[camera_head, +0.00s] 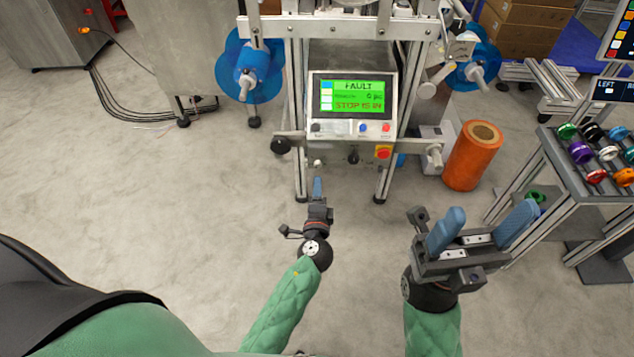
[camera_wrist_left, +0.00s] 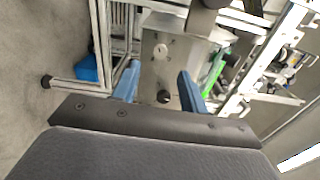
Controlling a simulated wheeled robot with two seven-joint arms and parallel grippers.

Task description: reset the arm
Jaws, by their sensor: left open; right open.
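My left gripper (camera_head: 317,188) is in the middle of the head view, in front of the machine's lower frame and seen nearly edge-on. In the left wrist view its two blue fingers (camera_wrist_left: 158,88) stand apart with nothing between them. Its arm, in a green sleeve, comes in from the lower left. My right gripper (camera_head: 482,230) is to the right in the head view, with its blue fingers spread wide and empty. The control panel (camera_head: 352,118) has a green screen reading FAULT and STOP IS IN.
Blue reels (camera_head: 228,66) flank the machine. An orange roll (camera_head: 462,170) stands on the floor to its right. A rack (camera_head: 560,160) with several coloured spools is at the right edge. Cartons (camera_head: 520,30) are stacked behind.

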